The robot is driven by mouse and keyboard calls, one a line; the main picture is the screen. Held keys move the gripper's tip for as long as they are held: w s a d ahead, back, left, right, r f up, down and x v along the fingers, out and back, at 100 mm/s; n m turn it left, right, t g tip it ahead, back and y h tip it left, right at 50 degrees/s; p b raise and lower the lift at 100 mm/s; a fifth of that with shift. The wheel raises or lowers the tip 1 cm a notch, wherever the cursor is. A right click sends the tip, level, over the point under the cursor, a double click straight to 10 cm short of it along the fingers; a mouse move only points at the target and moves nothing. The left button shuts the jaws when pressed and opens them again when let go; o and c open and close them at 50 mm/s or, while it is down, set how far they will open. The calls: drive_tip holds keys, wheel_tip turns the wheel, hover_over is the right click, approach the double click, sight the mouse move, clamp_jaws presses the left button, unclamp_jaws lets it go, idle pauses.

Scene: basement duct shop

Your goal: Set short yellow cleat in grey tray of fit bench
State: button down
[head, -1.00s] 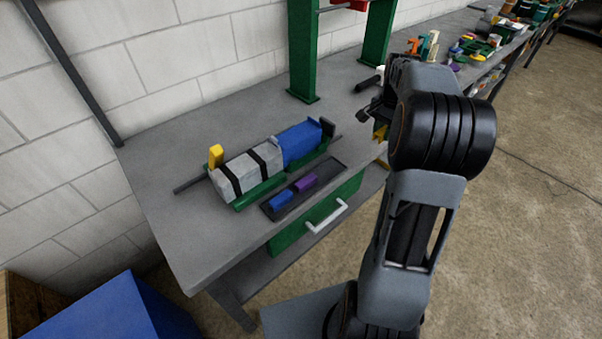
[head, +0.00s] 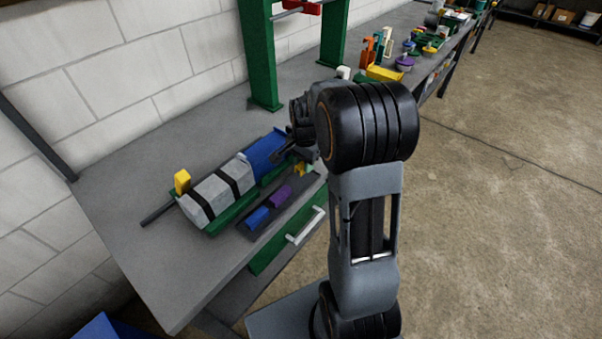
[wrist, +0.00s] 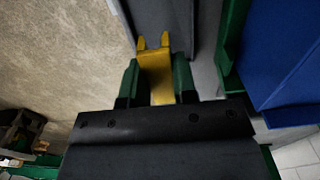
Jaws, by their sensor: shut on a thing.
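The grey tray (head: 296,187) is a narrow dark strip along the front of the bench. A blue cleat (head: 257,217) and a purple cleat (head: 280,196) lie in it. My gripper (head: 304,165) is over the right end of the tray. In the wrist view its green fingers (wrist: 156,80) are shut on the yellow cleat (wrist: 156,65), which has a two-pronged end. The cleat (head: 300,169) shows small in the head view, partly hidden by my wrist. I cannot tell whether it touches the tray.
Behind the tray, a green cradle (head: 213,228) holds a grey duct (head: 218,198) with black bands and a blue section (head: 262,155). A yellow block (head: 182,181) stands at its left end. A green frame (head: 260,60) rises behind. The bench's front left is clear.

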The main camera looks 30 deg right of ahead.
sight(301, 180)
drive_tip(key=shift+a+f, duration=0.3)
drive_tip(key=shift+f, duration=0.1)
drive_tip(key=shift+a+f, duration=0.15)
drive_tip(key=shift+f, duration=0.75)
drive_tip(key=shift+a+f, duration=0.1)
drive_tip(key=shift+f, duration=0.75)
drive_tip(key=shift+f, duration=0.1)
drive_tip(key=shift+f, duration=0.1)
drive_tip(key=c, duration=1.2)
unclamp_jaws()
